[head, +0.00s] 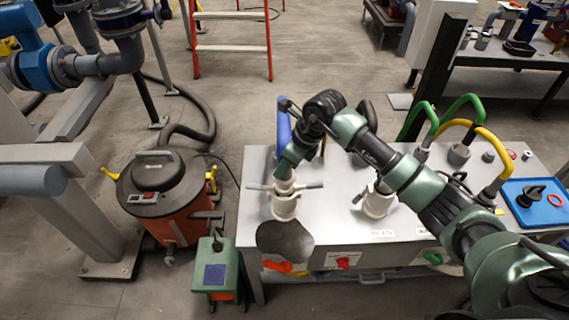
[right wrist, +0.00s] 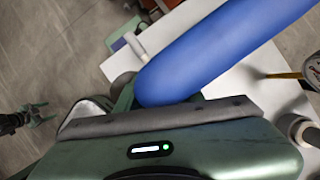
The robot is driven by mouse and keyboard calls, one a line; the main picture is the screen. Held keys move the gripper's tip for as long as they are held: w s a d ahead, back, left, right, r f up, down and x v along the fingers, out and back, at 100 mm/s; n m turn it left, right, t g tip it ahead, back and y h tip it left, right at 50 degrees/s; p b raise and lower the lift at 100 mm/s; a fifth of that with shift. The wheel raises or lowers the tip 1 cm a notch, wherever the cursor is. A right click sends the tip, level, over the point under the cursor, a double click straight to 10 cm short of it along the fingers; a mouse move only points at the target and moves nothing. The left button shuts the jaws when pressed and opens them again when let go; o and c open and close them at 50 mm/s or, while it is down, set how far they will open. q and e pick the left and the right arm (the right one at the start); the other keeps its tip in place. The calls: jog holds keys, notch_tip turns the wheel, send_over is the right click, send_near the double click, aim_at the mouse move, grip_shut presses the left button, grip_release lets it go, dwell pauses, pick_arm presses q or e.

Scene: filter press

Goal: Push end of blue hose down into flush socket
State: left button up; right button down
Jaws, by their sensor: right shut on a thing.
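The blue hose (head: 284,128) rises behind my right gripper in the head view. In the right wrist view the blue hose (right wrist: 225,45) crosses the upper middle, and its lower part goes behind the gripper body. My right gripper (head: 285,178) is shut on the hose and points down over the left white socket (head: 285,207), which has cross handles. The hose's lower end is hidden, so I cannot tell whether it is in the socket. My left gripper (right wrist: 42,116) shows small and open at the left of the right wrist view.
A second white socket (head: 378,203) stands to the right on the pale bench (head: 335,200). Green hoses (head: 462,108) and a yellow hose (head: 490,145) rise farther right. An orange vacuum (head: 175,215) and a green box (head: 213,270) stand left of the bench.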

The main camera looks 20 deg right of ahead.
jog(key=shift+f+b, duration=2.1)
jog(key=shift+f, duration=0.3)
jog(key=c, duration=0.8)
grip_release()
jog(key=b+v, duration=0.1)
jog(key=v, duration=0.7)
jog(key=shift+w, duration=0.1)
